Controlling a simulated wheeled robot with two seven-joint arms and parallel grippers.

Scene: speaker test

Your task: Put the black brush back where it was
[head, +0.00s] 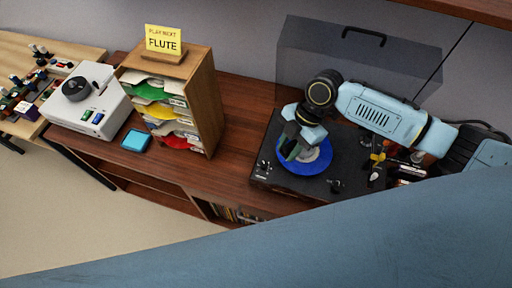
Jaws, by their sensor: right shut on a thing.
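My right gripper (291,144) reaches in from the right and points down over the left part of a blue record (318,167) on the black turntable (265,184). It is shut on a small dark thing at its fingertips, which I take to be the black brush (289,152). The fingers and wrist hide part of it. I cannot tell whether it touches the record. My left gripper is not in view.
The turntable's clear lid (300,62) stands raised behind it. Small items crowd its right side. A wooden rack (207,100) of colored sleeves with a yellow "FLUTE" sign (163,40) stands left. A blue pad (136,140) and white device (86,105) lie further left. Wood between rack and turntable is clear.

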